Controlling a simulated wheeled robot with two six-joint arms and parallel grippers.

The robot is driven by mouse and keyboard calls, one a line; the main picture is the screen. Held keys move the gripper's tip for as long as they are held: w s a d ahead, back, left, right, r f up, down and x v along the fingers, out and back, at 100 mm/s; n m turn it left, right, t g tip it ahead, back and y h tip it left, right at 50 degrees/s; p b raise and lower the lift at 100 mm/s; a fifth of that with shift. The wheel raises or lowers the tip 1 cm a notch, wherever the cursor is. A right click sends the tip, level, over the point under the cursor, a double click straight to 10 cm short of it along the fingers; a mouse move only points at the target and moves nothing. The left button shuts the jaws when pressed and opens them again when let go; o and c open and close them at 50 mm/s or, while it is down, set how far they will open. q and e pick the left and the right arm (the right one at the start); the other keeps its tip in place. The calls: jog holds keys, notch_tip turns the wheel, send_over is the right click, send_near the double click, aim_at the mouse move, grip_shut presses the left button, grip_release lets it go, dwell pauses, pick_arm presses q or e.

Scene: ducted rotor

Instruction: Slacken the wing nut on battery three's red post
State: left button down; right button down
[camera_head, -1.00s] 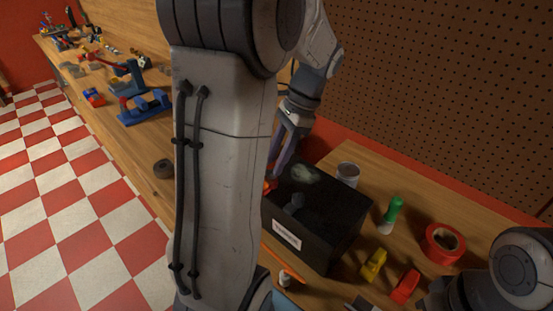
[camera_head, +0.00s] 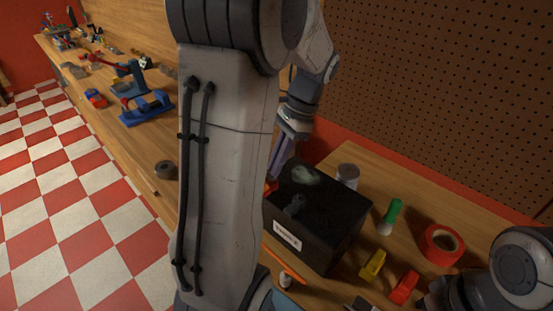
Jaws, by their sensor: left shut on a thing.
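A black battery (camera_head: 325,215) stands on the wooden bench, with a pale label on its front; I cannot read the number. A red post (camera_head: 270,187) shows in part at its left end, mostly hidden by my left arm. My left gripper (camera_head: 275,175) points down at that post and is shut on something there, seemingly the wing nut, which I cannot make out. A dark grey terminal piece (camera_head: 295,205) sits on the battery top. My right gripper is out of view; only part of my right arm shows at the lower right.
A grey can (camera_head: 347,176), a green-capped bottle (camera_head: 390,216), a red tape roll (camera_head: 441,244), and yellow (camera_head: 373,265) and red (camera_head: 404,288) clamps stand right of the battery. A pegboard wall (camera_head: 440,100) rises behind. A blue vise (camera_head: 147,107) sits far left.

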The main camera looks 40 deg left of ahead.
pick_arm(q)
jog(key=n+p, duration=0.1)
jog(key=n+h+p, duration=0.1)
jog(key=n+p, duration=0.1)
jog(key=shift+a+r+n+g, duration=0.15)
jog(key=shift+n+g, duration=0.15)
jog(key=shift+a+n+h+p, duration=0.1)
jog(key=shift+n+h+p, duration=0.75)
jog(key=shift+n, duration=0.55)
jog(key=shift+f, duration=0.2)
jog(key=c, duration=1)
grip_release()
jog(key=shift+o, duration=0.2)
jog(key=v, duration=1)
jog(key=shift+r+b, duration=0.25)
jog(key=shift+b, duration=0.1)
